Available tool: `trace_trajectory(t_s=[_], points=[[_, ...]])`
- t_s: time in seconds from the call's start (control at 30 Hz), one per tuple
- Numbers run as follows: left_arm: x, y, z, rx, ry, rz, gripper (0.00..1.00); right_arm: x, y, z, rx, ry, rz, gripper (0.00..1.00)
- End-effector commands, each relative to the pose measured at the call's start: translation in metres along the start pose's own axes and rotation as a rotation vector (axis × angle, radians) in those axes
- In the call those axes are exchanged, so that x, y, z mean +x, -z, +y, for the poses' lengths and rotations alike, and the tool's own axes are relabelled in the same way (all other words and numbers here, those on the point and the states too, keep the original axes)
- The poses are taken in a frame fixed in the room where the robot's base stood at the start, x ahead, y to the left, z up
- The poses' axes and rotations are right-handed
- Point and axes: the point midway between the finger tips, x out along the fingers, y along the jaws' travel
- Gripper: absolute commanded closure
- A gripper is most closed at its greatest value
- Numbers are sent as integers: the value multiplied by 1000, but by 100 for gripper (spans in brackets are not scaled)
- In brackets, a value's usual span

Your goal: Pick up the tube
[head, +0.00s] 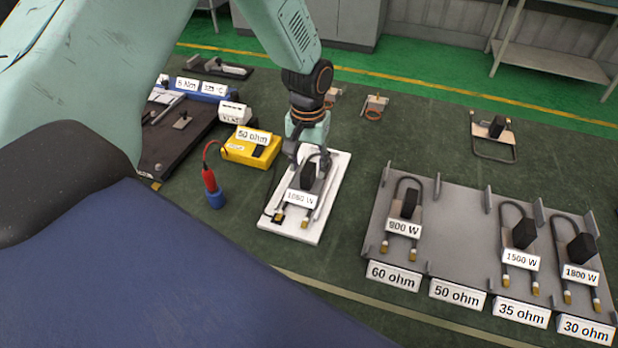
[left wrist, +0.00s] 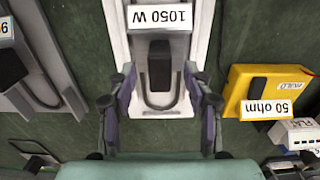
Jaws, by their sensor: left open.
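A heating element (head: 305,197) labelled 1050 W, a bent grey metal tube with a black block and brass ends, lies on a white board (head: 333,190). My left gripper (head: 309,160) points down over its rounded end. In the left wrist view my left gripper (left wrist: 160,88) is open, with one finger on each side of the element's black block (left wrist: 159,66) and tube loop; I cannot tell whether they touch. The label (left wrist: 160,17) is at the top there. My right gripper is not in view.
A yellow 50 ohm meter (head: 237,150) stands left of the board, near a red and blue probe (head: 213,190).

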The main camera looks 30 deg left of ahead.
Motion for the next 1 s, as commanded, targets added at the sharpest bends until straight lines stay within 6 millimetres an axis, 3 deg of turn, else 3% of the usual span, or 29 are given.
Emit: trace_trajectory(t_s=[0.13,0.4,1.0], points=[[16,1,0,0,1,0,49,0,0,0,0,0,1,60],[18,4,1,0,0,3,49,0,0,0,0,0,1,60],[18,4,1,0,0,2,99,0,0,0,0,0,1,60]])
